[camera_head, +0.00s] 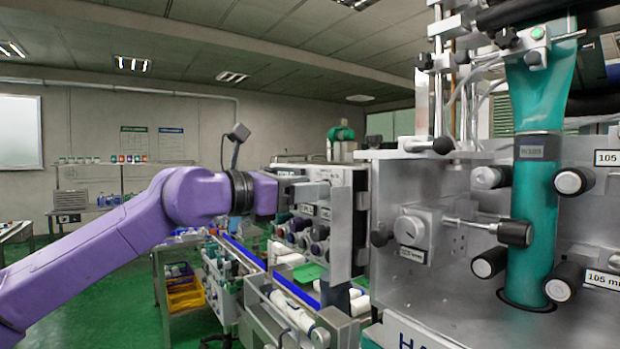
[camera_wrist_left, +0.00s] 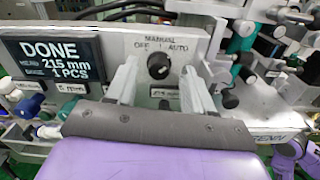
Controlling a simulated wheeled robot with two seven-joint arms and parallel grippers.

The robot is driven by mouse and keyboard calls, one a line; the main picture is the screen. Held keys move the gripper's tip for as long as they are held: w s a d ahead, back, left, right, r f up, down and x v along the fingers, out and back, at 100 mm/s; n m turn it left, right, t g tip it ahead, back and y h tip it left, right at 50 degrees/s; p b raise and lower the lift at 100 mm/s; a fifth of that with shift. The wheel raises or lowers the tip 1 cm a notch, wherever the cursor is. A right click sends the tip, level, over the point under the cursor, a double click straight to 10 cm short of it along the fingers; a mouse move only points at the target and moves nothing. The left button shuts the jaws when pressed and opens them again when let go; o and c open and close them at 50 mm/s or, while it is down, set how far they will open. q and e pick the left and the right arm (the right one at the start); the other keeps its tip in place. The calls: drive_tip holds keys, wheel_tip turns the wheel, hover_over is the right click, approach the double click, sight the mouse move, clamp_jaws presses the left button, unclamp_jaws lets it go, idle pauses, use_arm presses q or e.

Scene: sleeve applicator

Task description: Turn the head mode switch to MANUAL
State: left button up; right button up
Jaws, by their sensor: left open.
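The head mode switch (camera_wrist_left: 158,66) is a round black knob on a light grey panel (camera_wrist_left: 215,40) in the left wrist view. MANUAL is printed above it, OFF to the upper left and AUTO to the upper right. I cannot clearly tell which label its pointer faces. My left gripper (camera_wrist_left: 159,72) is open, with one pale finger on each side of the knob and a gap to it on both sides. In the head view my left gripper (camera_head: 306,190) is at the control box (camera_head: 341,222), and the switch cannot be made out there. My right gripper is out of view.
A display (camera_wrist_left: 52,60) left of the switch reads DONE, 215 mm, 1 PCS. Several buttons and knobs sit below on the box. The steel machine with a green sleeve tube (camera_head: 533,220) stands close on the right. A cart with a yellow bin (camera_head: 186,296) stands lower left.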

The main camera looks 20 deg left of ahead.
use_arm(q)
drive_tip(key=shift+w+d+f, duration=0.1)
drive_tip(key=shift+w+d, duration=0.2)
drive_tip(key=shift+w, duration=0.2)
drive_tip(key=shift+s, duration=0.1)
clamp_jaws()
drive_tip(key=shift+a+n+b, duration=0.1)
drive_tip(key=shift+n+b, duration=2.75)
drive_tip(key=shift+n, duration=1.55)
unclamp_jaws()
